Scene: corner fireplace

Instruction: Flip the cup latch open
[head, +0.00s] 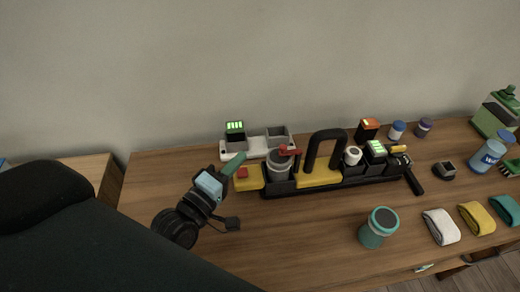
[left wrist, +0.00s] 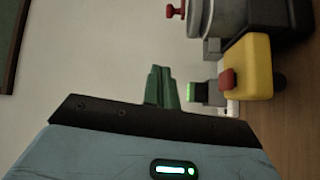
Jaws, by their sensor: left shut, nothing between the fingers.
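A grey cup (head: 279,165) sits near the left end of a black and yellow holder (head: 318,178) on the wooden table. A red latch (head: 289,150) shows at the cup's top right. In the left wrist view, the red latch (left wrist: 175,11) and the grey cup (left wrist: 216,18) are at the top, partly cut off. My left gripper (head: 233,163) has green fingers, shut and empty, just left of the holder's yellow end with its red button (head: 242,173). The shut fingers also show in the left wrist view (left wrist: 161,87), apart from the latch. My right gripper is out of view.
A white charger tray (head: 261,145) with a green-lit battery (head: 235,128) stands behind the holder. A black handle (head: 325,150) arches up right of the cup. A teal canister (head: 378,228) and folded cloths (head: 441,227) stand front right.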

